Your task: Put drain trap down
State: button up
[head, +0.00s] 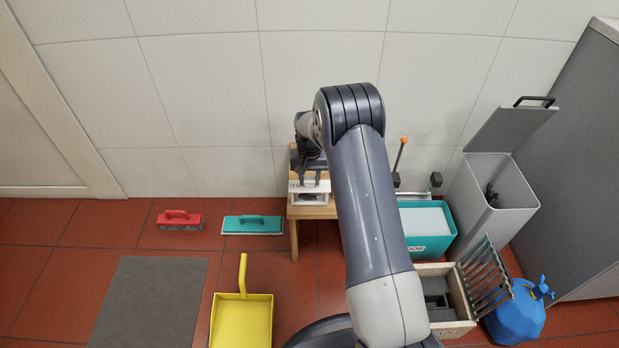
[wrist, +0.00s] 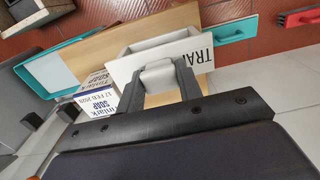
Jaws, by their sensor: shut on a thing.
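My gripper (wrist: 165,78) is shut on a light grey, rounded piece (wrist: 158,75), which I take to be the drain trap. Its lower part is hidden behind the jaws and a label board. A white open tray (wrist: 152,49) has a white board lettered "TRAP" on its near side. The held piece is right at this board in the wrist view; I cannot tell whether they touch. In the head view my gripper (head: 310,180) is over the white tray (head: 309,201) on a small wooden bench (head: 297,213), and the held piece is too small to make out.
Soap boxes (wrist: 97,103) stand on the bench beside the tray. A teal bin (head: 425,243) and a grey lidded bin (head: 487,200) are to the right. A red brush (head: 180,220), a teal scrubber (head: 253,225) and a yellow dustpan (head: 241,318) lie on the floor left.

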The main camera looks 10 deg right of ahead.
jog(key=shift+f, duration=0.2)
jog(key=o, duration=1.2)
jog(key=shift+r, duration=0.1)
notch_tip(320, 180, up, 13)
jog(key=p, duration=0.4)
jog(key=shift+f, duration=0.3)
notch_tip(320, 180, down, 13)
jog(key=b, duration=0.4)
jog(key=shift+r, duration=0.6)
